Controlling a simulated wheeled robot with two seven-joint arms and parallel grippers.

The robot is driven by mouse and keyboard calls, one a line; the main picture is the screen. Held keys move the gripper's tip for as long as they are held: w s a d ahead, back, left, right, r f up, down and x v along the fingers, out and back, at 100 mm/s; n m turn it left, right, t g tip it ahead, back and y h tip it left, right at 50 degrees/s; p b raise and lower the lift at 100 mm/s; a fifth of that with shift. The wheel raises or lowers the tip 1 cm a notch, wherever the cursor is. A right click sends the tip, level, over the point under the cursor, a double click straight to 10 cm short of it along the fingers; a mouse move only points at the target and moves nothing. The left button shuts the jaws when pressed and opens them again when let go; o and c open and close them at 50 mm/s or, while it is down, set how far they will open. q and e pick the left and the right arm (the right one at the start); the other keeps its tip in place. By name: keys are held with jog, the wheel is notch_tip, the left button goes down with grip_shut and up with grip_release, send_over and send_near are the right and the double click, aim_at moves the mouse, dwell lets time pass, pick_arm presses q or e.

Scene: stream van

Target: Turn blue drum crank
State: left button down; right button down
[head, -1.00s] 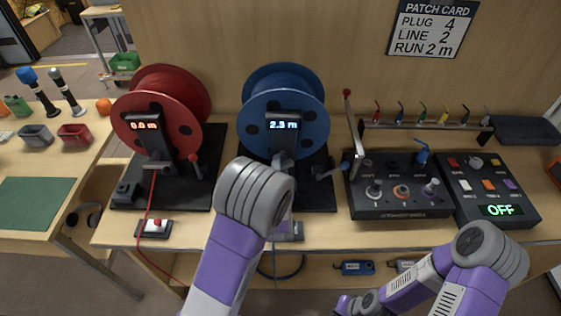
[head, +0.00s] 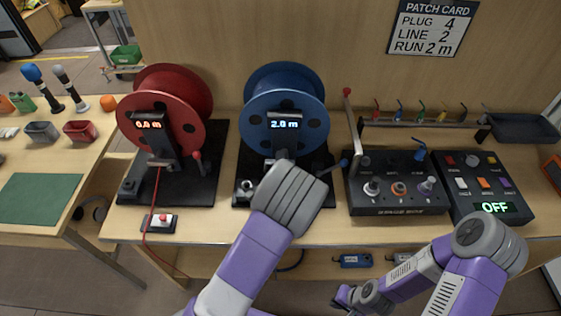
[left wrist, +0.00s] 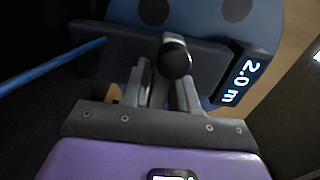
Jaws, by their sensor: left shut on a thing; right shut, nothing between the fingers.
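The blue drum (head: 285,100) stands on a black base, its post display reading 2.0 m. My left gripper (left wrist: 172,85) is shut on the dark knob (left wrist: 176,58) of the crank, in front of the post just below the display. In the head view my left wrist hides most of the crank and the fingers' hold; the left wrist view shows the grey fingers around the knob. My right gripper (head: 346,297) is shut and empty, low in front of the bench.
Right are a black control box (head: 398,203) with a tall red-tipped lever (head: 352,120), and a panel (head: 485,190) showing OFF.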

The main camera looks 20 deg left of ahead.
pick_arm(q)
jog(key=c, duration=1)
grip_release()
jog(key=shift+c, duration=0.2)
jog(key=shift+s, duration=0.1)
jog(key=v, duration=0.7)
jog(key=shift+s+p, duration=0.25)
jog(key=shift+p, duration=0.05)
jog(key=shift+d, duration=0.1)
